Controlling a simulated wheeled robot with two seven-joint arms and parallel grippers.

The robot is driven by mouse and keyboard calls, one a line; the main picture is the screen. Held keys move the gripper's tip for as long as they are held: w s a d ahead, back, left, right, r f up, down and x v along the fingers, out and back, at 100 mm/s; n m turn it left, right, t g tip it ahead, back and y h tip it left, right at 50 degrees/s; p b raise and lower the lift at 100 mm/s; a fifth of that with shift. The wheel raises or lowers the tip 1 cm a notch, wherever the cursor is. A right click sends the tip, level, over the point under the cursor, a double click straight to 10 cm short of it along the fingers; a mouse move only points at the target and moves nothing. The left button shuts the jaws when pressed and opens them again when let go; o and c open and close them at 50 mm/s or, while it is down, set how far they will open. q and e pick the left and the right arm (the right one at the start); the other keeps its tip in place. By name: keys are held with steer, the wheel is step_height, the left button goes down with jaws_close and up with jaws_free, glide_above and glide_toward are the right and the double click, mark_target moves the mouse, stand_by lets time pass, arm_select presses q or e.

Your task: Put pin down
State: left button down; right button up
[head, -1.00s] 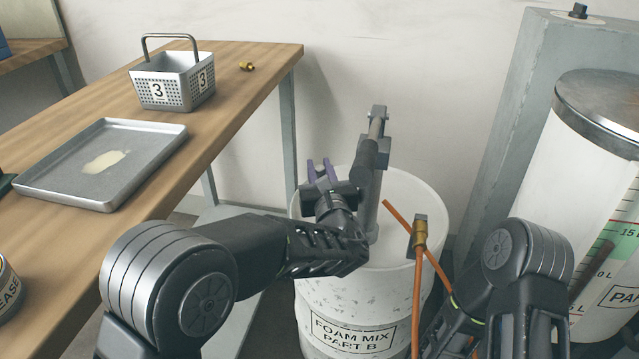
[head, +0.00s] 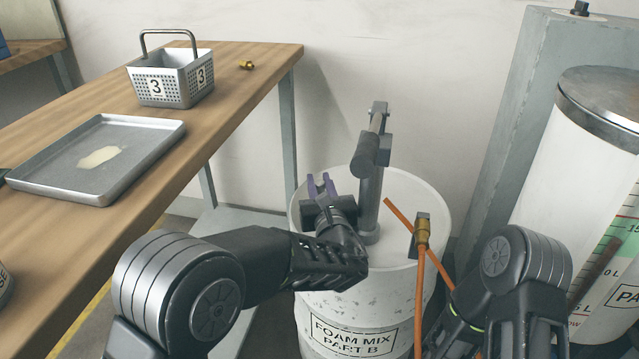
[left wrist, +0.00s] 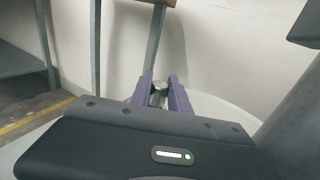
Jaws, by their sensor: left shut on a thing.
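My left gripper (head: 321,184), with purple fingers, is over the white drum's lid, just left of the grey pump post. It is shut on a small metallic piece, the pin (left wrist: 158,95), which shows between the purple fingertips (left wrist: 160,92) in the left wrist view. The pin is small and mostly hidden by the fingers; in the head view I cannot make it out. The fingers point up and away from me, apart from the pump.
The pump (head: 370,190) stands on the drum (head: 345,318) labelled FOAM MIX PART B. The wooden table (head: 235,85) at left holds a tray (head: 50,178), basket 3 (head: 172,88) and a small brass fitting (head: 246,65).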

arm_select(q)
steer(key=shift+f, duration=0.25)
steer(key=c, duration=1.2)
jaws_free()
steer(key=shift+c, duration=0.2)
steer(key=shift+r, duration=0.15)
steer(key=shift+r+p, duration=0.6)
steer(key=s, duration=0.4)
steer(key=s+p, duration=0.1)
steer(key=s, duration=0.3)
steer(key=s+d, duration=0.1)
steer(key=s, duration=0.3)
steer(key=shift+d+f+p, duration=0.1)
steer(key=shift+f+p, duration=0.05)
steer(key=shift+p, duration=0.25)
